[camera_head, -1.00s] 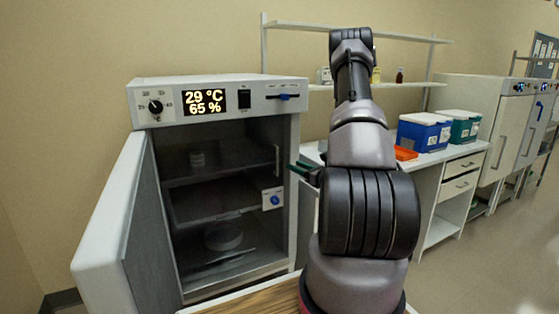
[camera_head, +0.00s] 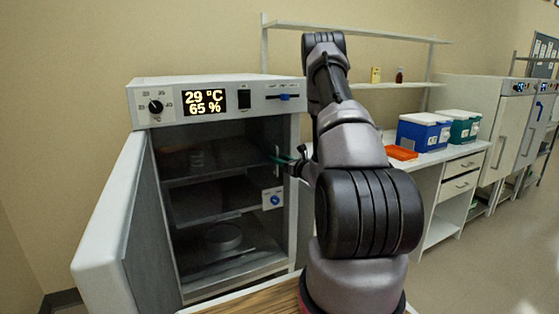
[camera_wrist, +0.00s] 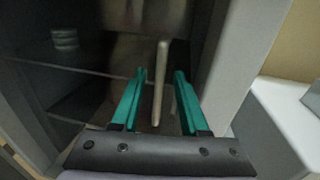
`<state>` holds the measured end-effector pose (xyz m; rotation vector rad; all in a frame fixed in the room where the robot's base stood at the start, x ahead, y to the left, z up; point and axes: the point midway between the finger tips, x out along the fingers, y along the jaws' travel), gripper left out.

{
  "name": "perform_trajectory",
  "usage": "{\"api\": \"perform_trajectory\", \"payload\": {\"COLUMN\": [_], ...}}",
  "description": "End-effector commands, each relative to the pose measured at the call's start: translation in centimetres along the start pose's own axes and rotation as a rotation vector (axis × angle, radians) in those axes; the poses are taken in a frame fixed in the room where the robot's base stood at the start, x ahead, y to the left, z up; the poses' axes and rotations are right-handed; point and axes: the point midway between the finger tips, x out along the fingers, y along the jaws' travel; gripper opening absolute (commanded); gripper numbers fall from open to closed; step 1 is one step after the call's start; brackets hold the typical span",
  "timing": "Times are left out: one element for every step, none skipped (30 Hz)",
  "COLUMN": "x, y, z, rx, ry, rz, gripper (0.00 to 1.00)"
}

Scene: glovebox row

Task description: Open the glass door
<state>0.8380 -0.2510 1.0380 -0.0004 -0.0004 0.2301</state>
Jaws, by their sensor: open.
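The incubator (camera_head: 215,120) stands at the left with its thick outer door (camera_head: 110,220) swung open to the left. Behind it the dark glass door (camera_head: 215,205) covers the chamber and looks shut; shelves and a round dish show through it. A slim upright handle (camera_wrist: 159,85) is on the glass door's right side. My gripper (camera_head: 283,160) is in front of the handle at the incubator's right side. In the wrist view its green fingers (camera_wrist: 158,95) are open, with the handle between them in the picture; contact cannot be told.
The incubator's right frame wall (camera_wrist: 235,70) is close to the right finger. A bench at the right holds a blue box (camera_head: 424,132), a green box (camera_head: 463,126) and an orange tray (camera_head: 401,153). A wall shelf (camera_head: 390,85) runs above. A wooden surface (camera_head: 255,298) lies below.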

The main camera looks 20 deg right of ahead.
Motion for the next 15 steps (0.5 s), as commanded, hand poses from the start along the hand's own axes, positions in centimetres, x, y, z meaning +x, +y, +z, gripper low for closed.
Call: {"api": "perform_trajectory", "payload": {"x": [-0.02, -0.02, -0.03, -0.03, -0.03, -0.04, -0.04, -0.04, -0.04, -0.04, -0.04, -0.05, -0.05, -0.05, -0.05], "y": [0.00, 0.00, 0.00, 0.00, 0.00, 0.00, 0.00, 0.00, 0.00, 0.00, 0.00, 0.00, 0.00, 0.00, 0.00], "z": [-0.01, -0.01, -0.01, 0.00, -0.01, 0.00, 0.00, -0.01, 0.00, 0.00, 0.00, 0.00, 0.00, 0.00, 0.00], "rx": [0.000, 0.000, 0.000, 0.000, 0.000, 0.000, 0.000, 0.000, 0.000, 0.000, 0.000, 0.000, 0.000, 0.000, 0.000], "ry": [0.000, 0.000, 0.000, 0.000, 0.000, 0.000, 0.000, 0.000, 0.000, 0.000, 0.000, 0.000, 0.000, 0.000, 0.000], "rz": [0.000, 0.000, 0.000, 0.000, 0.000, 0.000, 0.000, 0.000, 0.000, 0.000, 0.000, 0.000, 0.000, 0.000, 0.000], "gripper": [0.44, 0.44, 0.36, 0.25, 0.14, 0.00, 0.00, 0.00, 0.00, 0.00, 0.00, 0.00, 0.00, 0.00, 0.00]}}
